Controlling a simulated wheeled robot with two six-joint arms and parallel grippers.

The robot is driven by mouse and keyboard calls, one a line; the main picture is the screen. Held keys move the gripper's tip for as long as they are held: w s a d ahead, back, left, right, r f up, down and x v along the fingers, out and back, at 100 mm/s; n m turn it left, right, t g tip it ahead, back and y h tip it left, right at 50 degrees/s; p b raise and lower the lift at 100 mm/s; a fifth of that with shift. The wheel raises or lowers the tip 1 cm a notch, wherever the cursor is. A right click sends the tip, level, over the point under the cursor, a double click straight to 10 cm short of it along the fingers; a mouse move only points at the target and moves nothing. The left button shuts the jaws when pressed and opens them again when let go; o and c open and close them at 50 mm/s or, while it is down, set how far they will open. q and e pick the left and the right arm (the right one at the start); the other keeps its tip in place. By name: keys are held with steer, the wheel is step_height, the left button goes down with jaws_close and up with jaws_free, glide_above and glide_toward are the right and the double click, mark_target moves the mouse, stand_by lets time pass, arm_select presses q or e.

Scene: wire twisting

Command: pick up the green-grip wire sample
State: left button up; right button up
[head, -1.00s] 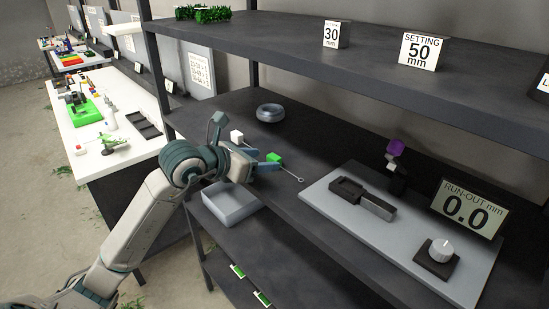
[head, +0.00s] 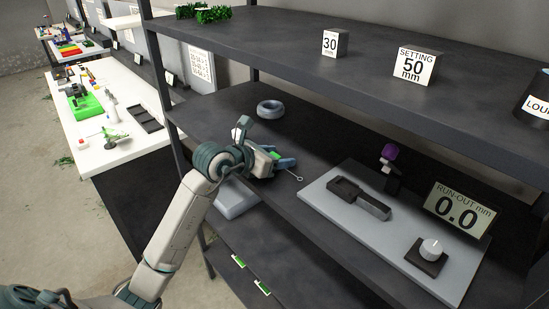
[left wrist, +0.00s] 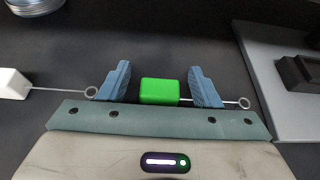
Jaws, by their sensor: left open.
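The green grip (left wrist: 160,91) of the wire sample lies on the dark shelf, and its thin wire runs right to a small loop (left wrist: 244,103). In the head view the green grip (head: 275,155) is partly covered by my left gripper (head: 279,162). The blue fingers of my left gripper (left wrist: 160,86) are open, one on each side of the green grip. Gaps show between the grip and both fingers. The wire passes by the right finger. My right gripper is in no view.
A white grip (left wrist: 14,84) with its own looped wire lies left of my left fingers. A grey plate (head: 330,217) with a dark fixture (head: 358,197) is to the right. A wire coil (head: 270,109) lies behind. A grey tray (head: 236,199) is partly hidden below my arm.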

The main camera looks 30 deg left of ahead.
arm_select(q)
steer(key=shift+c, duration=0.5)
steer(key=c, duration=1)
steer(key=shift+o, duration=0.2)
